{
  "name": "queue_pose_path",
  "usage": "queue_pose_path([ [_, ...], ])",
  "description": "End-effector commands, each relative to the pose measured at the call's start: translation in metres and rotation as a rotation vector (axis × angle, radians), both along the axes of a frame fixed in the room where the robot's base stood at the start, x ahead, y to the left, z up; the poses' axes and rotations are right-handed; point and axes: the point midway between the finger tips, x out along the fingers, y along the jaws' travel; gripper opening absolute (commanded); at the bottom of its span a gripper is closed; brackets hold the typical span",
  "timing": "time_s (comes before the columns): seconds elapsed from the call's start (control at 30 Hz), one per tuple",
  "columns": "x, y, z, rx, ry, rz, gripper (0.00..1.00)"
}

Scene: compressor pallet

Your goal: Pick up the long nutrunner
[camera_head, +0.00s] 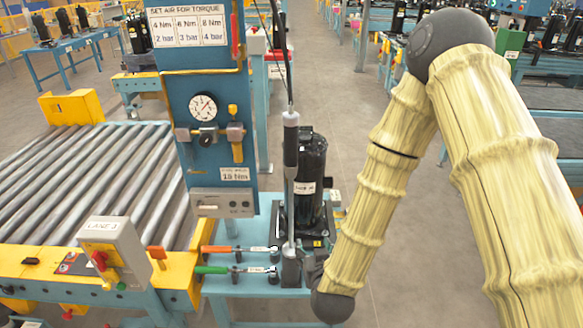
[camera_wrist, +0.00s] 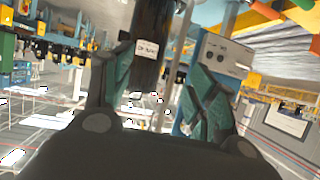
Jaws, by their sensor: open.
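The long nutrunner (camera_head: 290,150) is a tall, thin grey and dark tool. It stands upright in the head view, with a cable at its top and its lower end at a dark block on the light blue table. My gripper (camera_head: 308,266) is low at its right, close to that block; the head view does not show whether they touch. In the wrist view my gripper (camera_wrist: 160,95) has its teal-padded fingers spread. The black compressor (camera_wrist: 148,48) shows beyond the gap between them. I cannot surely make out the nutrunner in the wrist view.
The black compressor (camera_head: 308,180) stands just behind the nutrunner. A blue panel (camera_head: 205,140) with gauge rises at its left. Orange-handled (camera_head: 225,249) and green-handled (camera_head: 220,269) tools lie at left on the table. A roller conveyor (camera_head: 90,180) is further left. Open floor lies at right.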

Motion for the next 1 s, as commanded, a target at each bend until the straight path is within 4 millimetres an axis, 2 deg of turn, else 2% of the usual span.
queue_pose_path([
  [0.03, 0.017, 0.013, 0.043, 0.004, -0.1, -0.008, 0.58],
  [0.1, 0.033, 0.027, 0.094, 0.005, -0.228, -0.024, 0.58],
  [0.2, 0.046, 0.043, 0.156, 0.004, -0.379, -0.052, 0.58],
  [0.33, 0.05, 0.055, 0.212, 0.005, -0.509, -0.083, 0.58],
  [0.4, 0.051, 0.057, 0.227, 0.005, -0.547, -0.094, 0.58],
  [0.5, 0.054, 0.06, 0.239, 0.004, -0.571, -0.102, 0.58],
  [0.8, 0.092, 0.059, 0.246, 0.005, -0.572, -0.102, 0.58],
  [1.0, 0.106, 0.06, 0.246, 0.005, -0.57, -0.101, 0.58],
])
